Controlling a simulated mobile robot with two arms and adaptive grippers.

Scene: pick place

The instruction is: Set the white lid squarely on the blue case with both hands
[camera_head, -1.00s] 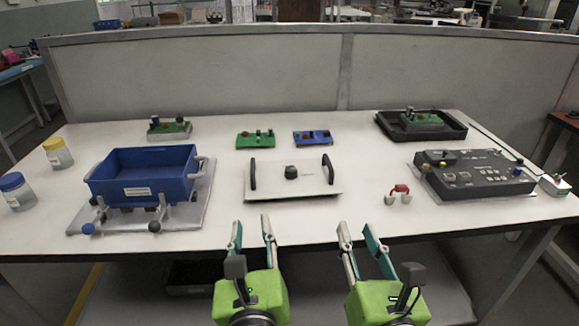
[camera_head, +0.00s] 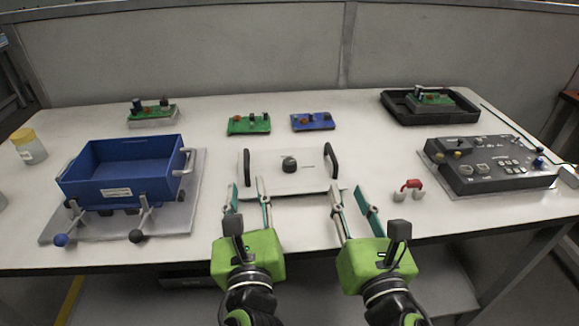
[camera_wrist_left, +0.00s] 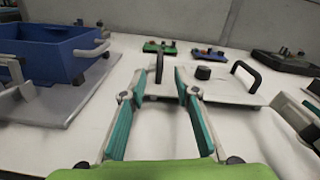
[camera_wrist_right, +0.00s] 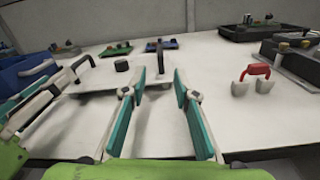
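The white lid (camera_head: 268,167) lies flat on the table in the middle, with a black knob at its centre and a black upright handle at each end. The blue case (camera_head: 112,178) stands open-topped on a grey plate at the left, with a grey handle on its side. My left gripper (camera_head: 247,181) is open and empty at the lid's near left edge; its fingers flank the line to the left handle in the left wrist view (camera_wrist_left: 160,78). My right gripper (camera_head: 350,188) is open and empty near the lid's right end, its fingers pointing towards the right handle (camera_wrist_right: 159,57).
A red-handled part (camera_head: 410,188) and a dark control box (camera_head: 487,165) stand at the right. Green (camera_head: 249,124) and blue (camera_head: 313,121) boards lie behind the lid. A black tray (camera_head: 430,105) is at the back right. Bare table separates case and lid.

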